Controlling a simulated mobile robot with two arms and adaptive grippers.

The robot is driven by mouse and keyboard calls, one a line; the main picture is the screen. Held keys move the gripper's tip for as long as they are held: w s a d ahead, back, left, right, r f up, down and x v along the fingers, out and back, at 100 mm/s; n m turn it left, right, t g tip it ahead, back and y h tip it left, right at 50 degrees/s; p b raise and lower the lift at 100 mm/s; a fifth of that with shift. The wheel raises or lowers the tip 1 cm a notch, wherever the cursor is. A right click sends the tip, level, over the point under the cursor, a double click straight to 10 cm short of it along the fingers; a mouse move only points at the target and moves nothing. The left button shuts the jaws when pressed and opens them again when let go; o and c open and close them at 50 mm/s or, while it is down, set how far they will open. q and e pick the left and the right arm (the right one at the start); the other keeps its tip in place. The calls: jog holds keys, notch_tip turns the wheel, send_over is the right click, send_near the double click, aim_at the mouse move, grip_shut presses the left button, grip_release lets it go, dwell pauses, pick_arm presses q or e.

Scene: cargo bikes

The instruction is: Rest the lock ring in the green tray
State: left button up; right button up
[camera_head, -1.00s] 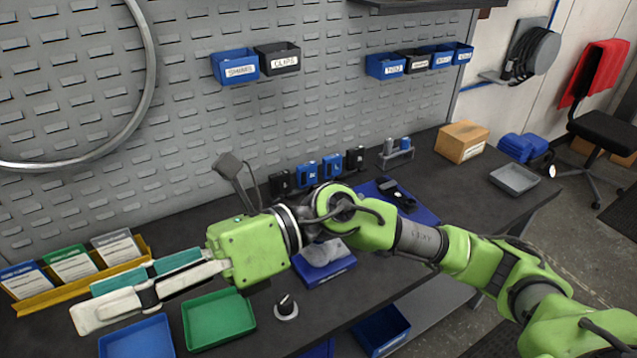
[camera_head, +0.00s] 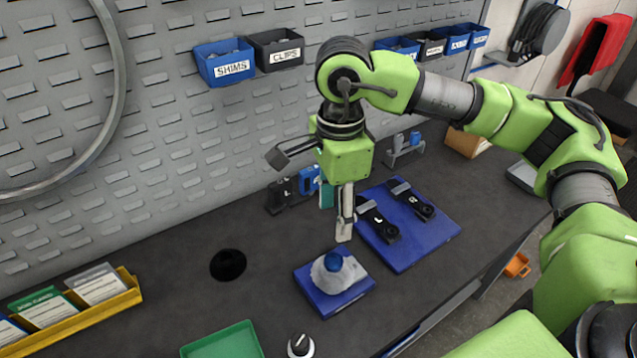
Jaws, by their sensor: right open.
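The green tray (camera_head: 224,343) is at the bottom edge of the head view, partly cut off, and its visible part looks empty. A flat black ring-like disc (camera_head: 228,265) lies on the bench above the tray; I cannot tell whether it is the lock ring or a fitting in the bench. My right gripper (camera_head: 337,214) points down, open and with nothing seen between its fingers. It is right of the black disc and behind the blue mat with the grey lump. My left gripper is not in view.
A blue mat (camera_head: 308,285) bears a grey lump with a blue ball (camera_head: 333,262). A larger blue mat (camera_head: 440,238) holds black tools. A small silver-and-black knob-like piece (camera_head: 299,345) stands right of the tray. A yellow card holder (camera_head: 80,318) is at left. The bench around the black disc is clear.

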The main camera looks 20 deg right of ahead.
jog(key=p, duration=0.2)
send_over(334, 260)
jog(key=f, duration=0.5)
jog(key=shift+s+f, duration=0.1)
jog(key=shift+s, duration=0.2)
jog(key=f, duration=0.2)
jog(key=f+p, duration=0.1)
jog(key=f, duration=0.1)
jog(key=f+p, duration=0.1)
jog(key=f, duration=0.1)
jog(key=shift+w+f, duration=0.25)
jog(key=shift+f, duration=0.65)
jog(key=c, duration=1.1)
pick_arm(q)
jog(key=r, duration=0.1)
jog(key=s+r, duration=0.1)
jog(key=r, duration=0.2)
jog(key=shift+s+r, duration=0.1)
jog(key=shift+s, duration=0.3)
pick_arm(e)
jog(key=shift+o, duration=0.3)
